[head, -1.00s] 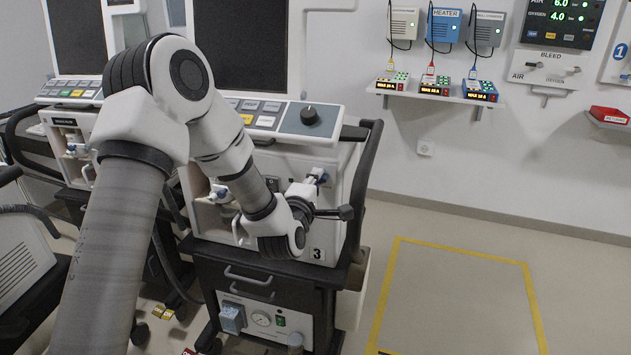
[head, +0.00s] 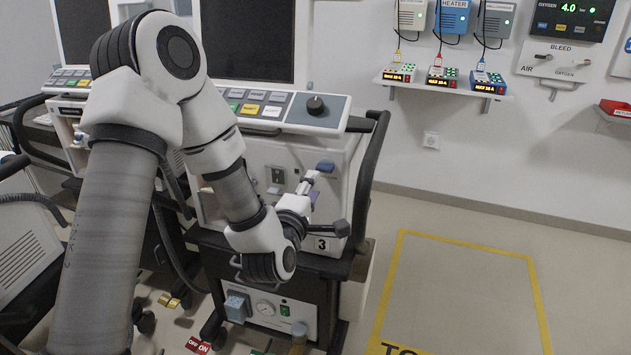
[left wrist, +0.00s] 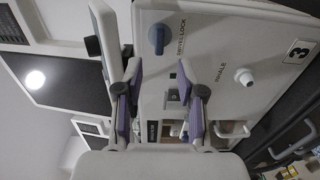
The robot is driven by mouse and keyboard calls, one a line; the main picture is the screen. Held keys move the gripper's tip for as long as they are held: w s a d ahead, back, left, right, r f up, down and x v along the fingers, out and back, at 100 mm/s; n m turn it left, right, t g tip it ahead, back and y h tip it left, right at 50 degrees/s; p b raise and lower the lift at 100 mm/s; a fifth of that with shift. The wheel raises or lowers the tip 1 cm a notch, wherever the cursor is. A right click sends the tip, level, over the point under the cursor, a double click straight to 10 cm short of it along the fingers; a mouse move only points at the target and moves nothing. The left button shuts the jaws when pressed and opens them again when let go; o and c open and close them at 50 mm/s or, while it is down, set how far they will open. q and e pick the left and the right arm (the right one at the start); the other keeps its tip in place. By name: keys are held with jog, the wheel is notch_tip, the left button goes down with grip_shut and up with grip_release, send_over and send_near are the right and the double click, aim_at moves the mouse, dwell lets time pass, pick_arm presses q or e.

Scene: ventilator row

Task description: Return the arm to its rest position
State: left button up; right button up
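My left arm reaches in from the left in the head view, in front of the ventilator marked 3 (head: 300,150). My left gripper (head: 308,187) is close to the ventilator's front, just below a blue knob (head: 325,166). In the left wrist view the gripper (left wrist: 157,75) is open, its two purple-padded fingers apart with nothing held between them. Beyond them is the ventilator's front panel (left wrist: 210,50), with the blue swivel lock knob (left wrist: 160,38) and the white inhale port (left wrist: 245,77). My right gripper is not in view.
Another ventilator (head: 72,110) stands at the left. A yellow-outlined floor area (head: 465,290) is clear. A dark side handle (head: 372,160) borders the ventilator.

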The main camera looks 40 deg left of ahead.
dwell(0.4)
pick_arm(q)
jog(key=s+d+f+m+g+h, duration=0.2)
jog(key=s+d+f+m+g, duration=0.15)
jog(key=f, duration=0.85)
jog(key=s+d+f+m+g+h, duration=0.1)
jog(key=s+d+f+m+g, duration=0.2)
jog(key=f, duration=0.9)
jog(key=s+d+f+m+g+h, duration=0.1)
jog(key=s+d+f+m+g, duration=0.25)
jog(key=s+f, duration=0.65)
jog(key=s+d+f+m+g+h, duration=0.1)
jog(key=s+f+m+g, duration=0.2)
jog(key=s+m, duration=0.3)
jog(key=s+d+f+m+g, duration=0.1)
jog(key=s+f+m+g, duration=0.1)
jog(key=s+m+g, duration=0.35)
notch_tip(320, 180, up, 15)
jog(key=s+t+p, duration=0.1)
jog(key=s+p, duration=0.1)
jog(key=p, duration=1.2)
jog(key=shift+s+f+p, duration=0.15)
jog(key=shift+f+p, duration=0.05)
jog(key=shift+p, duration=0.1)
